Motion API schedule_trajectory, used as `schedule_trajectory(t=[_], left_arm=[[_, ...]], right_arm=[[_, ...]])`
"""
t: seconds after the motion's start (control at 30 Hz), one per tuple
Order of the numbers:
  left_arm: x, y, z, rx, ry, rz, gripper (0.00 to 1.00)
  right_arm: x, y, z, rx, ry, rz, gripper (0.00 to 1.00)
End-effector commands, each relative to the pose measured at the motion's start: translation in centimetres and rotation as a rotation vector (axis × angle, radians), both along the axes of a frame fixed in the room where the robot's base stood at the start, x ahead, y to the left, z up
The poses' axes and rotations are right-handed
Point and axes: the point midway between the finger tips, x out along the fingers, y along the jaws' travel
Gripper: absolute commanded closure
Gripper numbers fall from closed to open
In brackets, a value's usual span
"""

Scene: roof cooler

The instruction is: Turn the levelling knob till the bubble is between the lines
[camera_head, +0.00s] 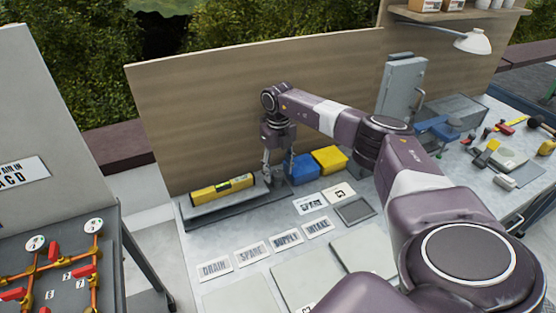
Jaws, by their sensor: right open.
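A yellow spirit level (222,188) lies on a long grey plate (225,208) at the left of the bench, near the wooden back panel. Its vial shows as a small greenish window, but the bubble and lines are too small to read. My right gripper (267,172) points down at the right end of the plate, close to the panel. It is open. The levelling knob is not clearly visible; the gripper and its fingers cover that end of the plate. I cannot tell whether the fingers touch anything. My left gripper is not in view.
A blue block (303,168) and a yellow block (330,159) sit just right of the gripper. Labels such as DRAIN (215,267) lie in front. A grey cabinet (400,85) and loose tools stand at the right. A pipe panel (70,262) is at the left.

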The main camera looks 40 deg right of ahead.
Motion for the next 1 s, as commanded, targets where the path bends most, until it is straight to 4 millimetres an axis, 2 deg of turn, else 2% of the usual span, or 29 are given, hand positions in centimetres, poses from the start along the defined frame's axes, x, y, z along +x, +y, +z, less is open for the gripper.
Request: schedule_trajectory(t=[0.17,0.27,0.5,0.7,0.83,1.0], left_arm=[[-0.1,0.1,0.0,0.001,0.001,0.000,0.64],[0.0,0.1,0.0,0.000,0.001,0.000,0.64],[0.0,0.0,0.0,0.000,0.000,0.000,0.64],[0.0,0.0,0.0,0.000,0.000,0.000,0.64],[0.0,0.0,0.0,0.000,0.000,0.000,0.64],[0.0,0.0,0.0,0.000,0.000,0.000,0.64]], right_arm=[[0.0,0.0,0.4,0.000,0.001,0.001,0.53],[0.0,0.0,1.6,0.001,-0.001,0.001,0.53],[0.1,0.0,6.7,0.000,-0.004,0.001,0.53],[0.0,0.0,10.3,0.000,-0.002,0.000,0.53],[0.0,0.0,11.6,0.000,-0.001,0.000,0.53],[0.0,0.0,12.0,0.000,0.000,0.000,0.53]])
